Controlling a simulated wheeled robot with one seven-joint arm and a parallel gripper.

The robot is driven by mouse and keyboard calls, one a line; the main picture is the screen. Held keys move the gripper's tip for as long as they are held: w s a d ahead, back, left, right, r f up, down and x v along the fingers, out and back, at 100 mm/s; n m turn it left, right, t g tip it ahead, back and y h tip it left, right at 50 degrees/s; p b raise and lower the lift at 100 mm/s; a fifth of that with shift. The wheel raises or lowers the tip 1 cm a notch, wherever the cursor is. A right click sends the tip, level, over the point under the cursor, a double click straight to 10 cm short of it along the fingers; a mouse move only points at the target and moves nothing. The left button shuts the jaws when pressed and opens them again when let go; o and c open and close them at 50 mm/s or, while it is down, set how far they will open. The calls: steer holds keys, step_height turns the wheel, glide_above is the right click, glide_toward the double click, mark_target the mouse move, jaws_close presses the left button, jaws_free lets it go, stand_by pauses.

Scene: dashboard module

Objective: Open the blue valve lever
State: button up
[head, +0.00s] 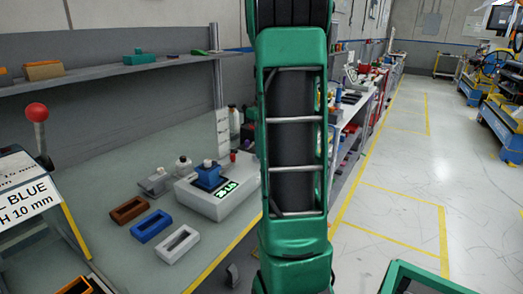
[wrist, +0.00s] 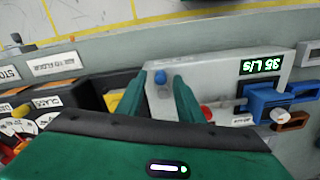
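In the wrist view a small blue round knob (wrist: 160,77), which looks like the end of the blue valve lever, stands over a white module (wrist: 217,72). My gripper (wrist: 160,82) is open, with its two green fingers apart on either side of the knob. The module's green display reads 35 L/s, upside down in this view. In the head view my arm covers the gripper and the blue knob.
A blue block with a white knob (wrist: 268,100) lies right of my fingers, and a red knob (wrist: 207,113) is close to the right finger. Labelled dark modules (wrist: 70,92) crowd the left. In the head view brown, blue (head: 152,226) and white frames lie on the bench.

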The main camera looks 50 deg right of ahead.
step_height(320, 180, up, 11)
steer(key=shift+f, duration=0.15)
stand_by(0.6)
stand_by(0.4)
steer(key=s+a+f+m, duration=0.1)
steer(key=s+a+f, duration=0.4)
steer(key=a, duration=0.3)
steer(key=s+a+f+m, duration=0.1)
steer(key=s+a+f, duration=0.4)
steer(key=a, duration=0.4)
steer(key=s+a+f+m, duration=0.2)
steer(key=s+a+f, duration=0.2)
steer(key=s+a, duration=0.3)
steer(key=shift+a+f, duration=0.4)
steer(key=shift+a, duration=0.65)
steer(key=shift+s, duration=0.1)
